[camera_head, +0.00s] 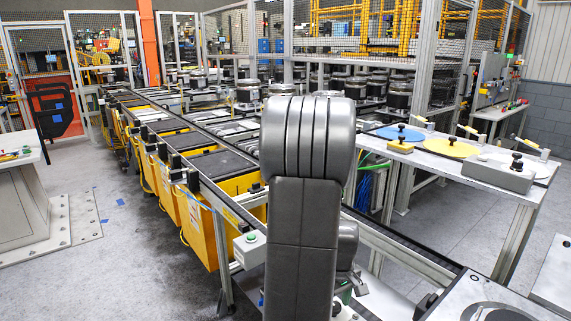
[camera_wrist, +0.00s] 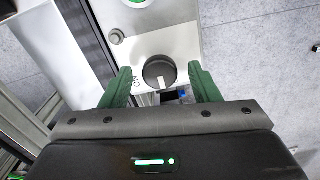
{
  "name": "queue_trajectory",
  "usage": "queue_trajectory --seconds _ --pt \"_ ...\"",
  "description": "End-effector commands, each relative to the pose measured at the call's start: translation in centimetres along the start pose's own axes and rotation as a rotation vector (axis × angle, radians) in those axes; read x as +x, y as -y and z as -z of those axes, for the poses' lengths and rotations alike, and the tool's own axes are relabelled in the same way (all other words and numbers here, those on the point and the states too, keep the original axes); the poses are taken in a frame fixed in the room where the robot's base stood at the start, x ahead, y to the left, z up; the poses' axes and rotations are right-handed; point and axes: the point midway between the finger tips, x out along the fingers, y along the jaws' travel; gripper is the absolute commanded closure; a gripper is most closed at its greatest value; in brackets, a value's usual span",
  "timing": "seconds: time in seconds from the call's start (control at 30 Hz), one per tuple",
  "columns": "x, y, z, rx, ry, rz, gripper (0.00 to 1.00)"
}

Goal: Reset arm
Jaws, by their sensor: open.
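My gripper (camera_wrist: 160,88) shows in the wrist view with its two green fingers spread apart. It is open, with nothing held between the fingers. I cannot tell how far the fingers are from the plate. In the head view my grey arm rises in the middle and hides part of the conveyor; the gripper itself cannot be made out there.
A long conveyor line (camera_head: 205,165) with yellow panels (camera_head: 200,225) runs along the left and middle. A table (camera_head: 525,190) with blue and yellow discs (camera_head: 451,148) stands at right. A metal plate station (camera_head: 480,298) is at lower right. Grey floor (camera_head: 120,265) is open at left.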

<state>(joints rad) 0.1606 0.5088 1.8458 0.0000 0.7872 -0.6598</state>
Motion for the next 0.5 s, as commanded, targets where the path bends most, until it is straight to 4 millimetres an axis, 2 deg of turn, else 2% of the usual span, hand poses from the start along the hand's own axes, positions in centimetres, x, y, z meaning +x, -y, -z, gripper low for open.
queue_trajectory --seconds 0.13,0.3,0.5 --pt "-0.4 0.0 0.0 0.109 -0.002 -0.001 0.44" --pt "-3.1 -0.1 0.1 0.102 -0.005 -0.003 0.44" --pt "-5.5 -0.1 0.1 0.1 -0.003 -0.002 0.44"
